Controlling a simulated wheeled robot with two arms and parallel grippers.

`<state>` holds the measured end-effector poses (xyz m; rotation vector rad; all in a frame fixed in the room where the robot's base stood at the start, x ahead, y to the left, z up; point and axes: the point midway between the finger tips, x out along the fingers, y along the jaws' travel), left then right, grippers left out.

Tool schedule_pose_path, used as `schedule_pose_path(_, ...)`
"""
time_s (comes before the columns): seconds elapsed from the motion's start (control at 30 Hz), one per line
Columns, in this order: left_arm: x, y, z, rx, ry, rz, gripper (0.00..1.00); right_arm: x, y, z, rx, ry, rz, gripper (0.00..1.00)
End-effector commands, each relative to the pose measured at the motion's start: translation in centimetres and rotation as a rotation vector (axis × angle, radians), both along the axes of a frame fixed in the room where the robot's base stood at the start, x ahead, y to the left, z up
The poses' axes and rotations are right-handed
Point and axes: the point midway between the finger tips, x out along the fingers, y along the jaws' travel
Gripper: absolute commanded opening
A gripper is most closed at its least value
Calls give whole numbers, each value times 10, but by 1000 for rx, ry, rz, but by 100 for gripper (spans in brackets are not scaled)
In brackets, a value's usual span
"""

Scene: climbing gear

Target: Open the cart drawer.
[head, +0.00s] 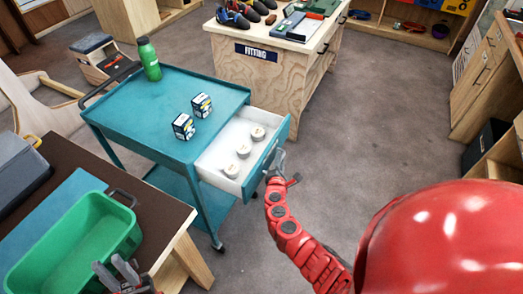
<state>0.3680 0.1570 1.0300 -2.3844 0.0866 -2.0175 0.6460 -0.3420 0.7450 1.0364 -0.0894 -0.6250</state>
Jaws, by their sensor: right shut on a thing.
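The teal cart (160,98) stands left of centre on the grey floor. Its drawer (262,174) is pulled out to the right, and its white inside shows several round white pieces (243,151). My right gripper (276,164) is at the outer side of the drawer front, shut on what looks like the drawer handle; the fingers partly hide the handle. My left gripper (118,268) is at the bottom left, beside the green bin, with its fingers apart and nothing seen between them.
A green bottle (149,60) and two small boxes (202,105) stand on the cart top. A brown table with a green bin (75,246) is at the lower left. The wooden FITTING counter (262,70) stands behind. Floor right of the drawer is clear.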

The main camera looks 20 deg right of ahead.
Motion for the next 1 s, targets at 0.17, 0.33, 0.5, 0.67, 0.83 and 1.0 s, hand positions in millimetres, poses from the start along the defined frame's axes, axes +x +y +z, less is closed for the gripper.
schedule_pose_path(0.17, 0, 0, 0, 0, 0, 0, 27, -32, -25, -2, -1, 3, -2, 0)
schedule_pose_path(0.33, 0, 0, -1, 0, 0, 0, 27, -51, -39, -2, 2, 2, -2, 0)
schedule_pose_path(0.5, 0, 0, -1, 0, 0, 0, 27, -62, -49, -2, -1, 3, -3, 0)
schedule_pose_path(0.67, 0, 0, -1, 0, 0, 0, 27, -65, -51, -1, 0, 2, -3, 0)
schedule_pose_path(0.83, 0, 0, -1, 0, 0, 0, 27, -65, -52, -1, 1, 1, -3, 0)
schedule_pose_path(1.0, 0, 0, -1, 0, 0, 0, 27, -65, -52, -1, 0, 0, -4, 18)
